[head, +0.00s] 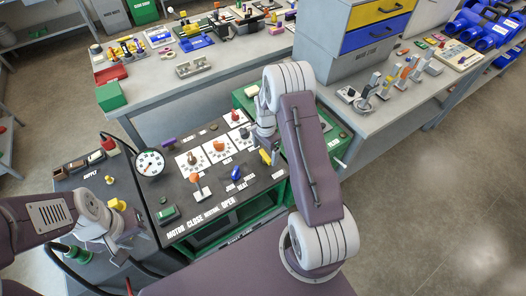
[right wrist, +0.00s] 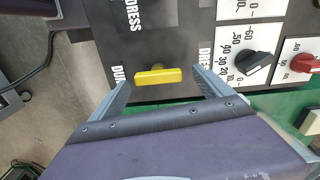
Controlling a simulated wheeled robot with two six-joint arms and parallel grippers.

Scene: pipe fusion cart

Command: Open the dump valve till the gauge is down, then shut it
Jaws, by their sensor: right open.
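The yellow dump valve handle (right wrist: 157,77) lies crosswise between my right gripper's fingertips in the right wrist view, beside a partly hidden label starting "DU". In the head view the handle (head: 265,157) shows at the panel's right side. My right gripper (right wrist: 162,84) is open, its fingers on either side of the handle with gaps, not closed on it. The round white gauge (head: 149,162) stands at the panel's left; its needle is too small to read surely. My left gripper (head: 118,248) is low at the left, its fingers not clear.
The black panel (head: 215,208) carries an orange-handled control (head: 196,182), a blue knob (head: 236,173) and several dials. A black knob (right wrist: 252,62) and a red knob (right wrist: 303,63) are right of the handle in the wrist view. A black hose runs near the gauge.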

